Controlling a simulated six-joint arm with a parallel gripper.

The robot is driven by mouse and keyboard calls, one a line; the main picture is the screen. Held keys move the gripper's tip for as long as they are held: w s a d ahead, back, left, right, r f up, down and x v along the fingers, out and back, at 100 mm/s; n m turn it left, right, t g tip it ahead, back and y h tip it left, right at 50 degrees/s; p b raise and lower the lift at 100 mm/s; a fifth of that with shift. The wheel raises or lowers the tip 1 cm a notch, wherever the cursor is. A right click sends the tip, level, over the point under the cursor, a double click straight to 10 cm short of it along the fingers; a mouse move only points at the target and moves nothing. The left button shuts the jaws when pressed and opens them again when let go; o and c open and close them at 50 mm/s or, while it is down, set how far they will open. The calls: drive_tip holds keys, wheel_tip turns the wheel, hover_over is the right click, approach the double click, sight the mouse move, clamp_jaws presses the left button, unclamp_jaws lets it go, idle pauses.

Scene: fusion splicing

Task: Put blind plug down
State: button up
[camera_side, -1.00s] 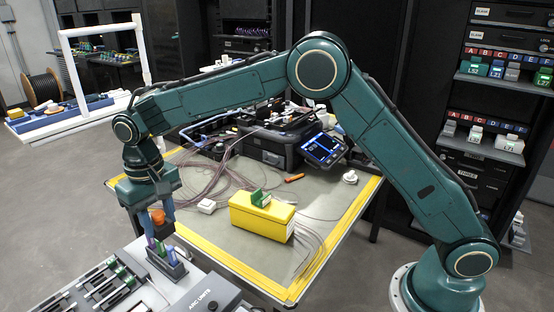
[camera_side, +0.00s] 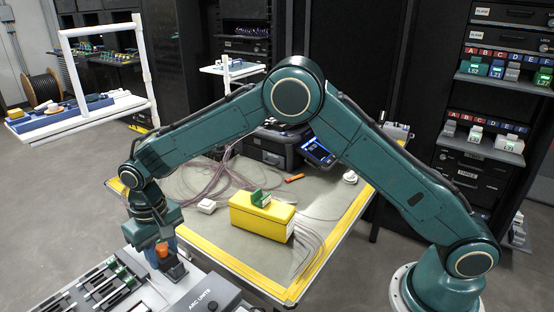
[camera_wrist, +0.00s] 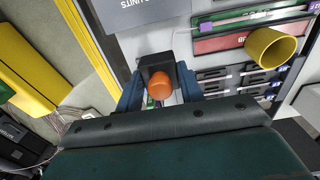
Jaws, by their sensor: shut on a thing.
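The blind plug, with an orange rounded end (camera_side: 162,250), is between the two blue fingers of my gripper (camera_side: 161,258) at the lower left of the side view. My gripper is shut on it, low over the dark grey holder (camera_side: 174,274) on the bench unit. In the wrist view the orange end (camera_wrist: 160,90) sits between the fingertips (camera_wrist: 160,92), with a dark square block (camera_wrist: 155,64) directly behind it. The plug's lower part is hidden, so I cannot tell whether it touches the holder or is seated in it.
The grey unit marked ARC UNITS (camera_side: 205,297) is beside the holder, with slotted green and black pieces (camera_side: 110,280) to its left. A yellow box (camera_side: 262,216) stands on the table behind. The wrist view shows a yellow cup (camera_wrist: 270,48) at upper right.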

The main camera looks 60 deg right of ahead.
wheel_tip(320, 180, down, 7)
drive_tip(key=shift+r, duration=0.15)
drive_tip(key=shift+f, duration=2.15)
drive_tip(key=shift+f, duration=0.15)
drive_tip(key=o, duration=1)
wheel_tip(320, 180, up, 12)
drive_tip(key=shift+r, duration=0.15)
